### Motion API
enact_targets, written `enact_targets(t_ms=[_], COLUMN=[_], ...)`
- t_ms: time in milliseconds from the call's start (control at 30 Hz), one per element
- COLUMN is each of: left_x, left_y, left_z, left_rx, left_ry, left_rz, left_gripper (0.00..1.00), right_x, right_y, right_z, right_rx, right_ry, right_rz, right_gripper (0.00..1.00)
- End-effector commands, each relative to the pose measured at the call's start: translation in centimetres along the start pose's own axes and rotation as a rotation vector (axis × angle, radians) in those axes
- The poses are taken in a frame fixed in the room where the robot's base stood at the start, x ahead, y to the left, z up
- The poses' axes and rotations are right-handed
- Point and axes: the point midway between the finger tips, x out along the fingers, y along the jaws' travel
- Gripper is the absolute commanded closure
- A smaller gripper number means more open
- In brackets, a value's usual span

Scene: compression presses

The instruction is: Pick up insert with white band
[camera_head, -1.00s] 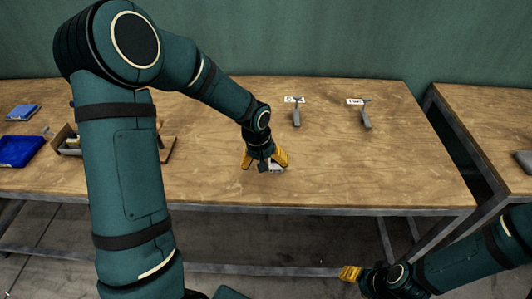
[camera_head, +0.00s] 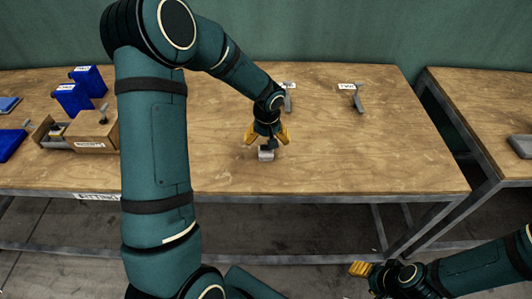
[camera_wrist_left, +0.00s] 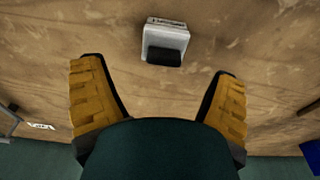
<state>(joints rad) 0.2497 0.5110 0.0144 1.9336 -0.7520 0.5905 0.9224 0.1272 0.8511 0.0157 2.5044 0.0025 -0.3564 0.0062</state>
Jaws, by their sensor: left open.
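A small light-grey block with a black part (camera_head: 266,155) sits on the wooden table near its front edge; I cannot make out a white band on it for sure. It also shows in the left wrist view (camera_wrist_left: 166,40), beyond the fingertips and between their lines. My left gripper (camera_head: 267,135) is open and points down close to the block, with nothing between its yellow fingers (camera_wrist_left: 158,95). My right gripper (camera_head: 358,268) is low at the front right, away from the table; its finger gap cannot be made out.
A labelled cardboard box (camera_head: 95,131) with small parts stands at the left, partly behind my left arm. Blue bins (camera_head: 73,97) stand behind it. Two grey tools, one by a label (camera_head: 350,86), lie at the back. The table's right half is mostly clear.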

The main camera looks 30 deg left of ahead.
Motion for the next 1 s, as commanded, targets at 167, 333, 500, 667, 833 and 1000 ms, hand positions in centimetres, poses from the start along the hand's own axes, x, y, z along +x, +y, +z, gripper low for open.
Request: enact_targets(t_ms=[167, 333, 500, 667, 833, 1000], left_x=[2.8, 4.3, 4.4, 4.4, 4.4, 4.4], left_y=[-0.4, -0.4, -0.4, -0.4, -0.4, -0.3], left_z=[0.7, 0.6, 0.6, 0.6, 0.6, 0.6], left_rx=[0.001, 0.001, 0.001, 0.001, 0.001, 0.001], left_ry=[-0.005, -0.002, -0.001, -0.001, -0.002, -0.001], left_rz=[-0.001, 0.000, 0.000, 0.000, 0.000, 0.000], left_gripper=[0.13, 0.13, 0.13, 0.35, 0.93, 0.93], right_x=[0.5, 0.7, 0.7, 0.7, 0.7, 0.7], right_y=[0.2, 0.3, 0.3, 0.3, 0.3, 0.3], right_z=[0.2, 0.3, 0.3, 0.3, 0.3, 0.3], right_rx=[-0.001, -0.002, -0.002, -0.002, -0.002, -0.002], right_ry=[-0.004, -0.007, -0.007, -0.007, -0.007, -0.007], right_rz=[0.000, 0.000, -0.001, -0.001, 0.000, -0.001], right_gripper=[0.46, 0.46, 0.46, 0.46, 0.46, 0.46])
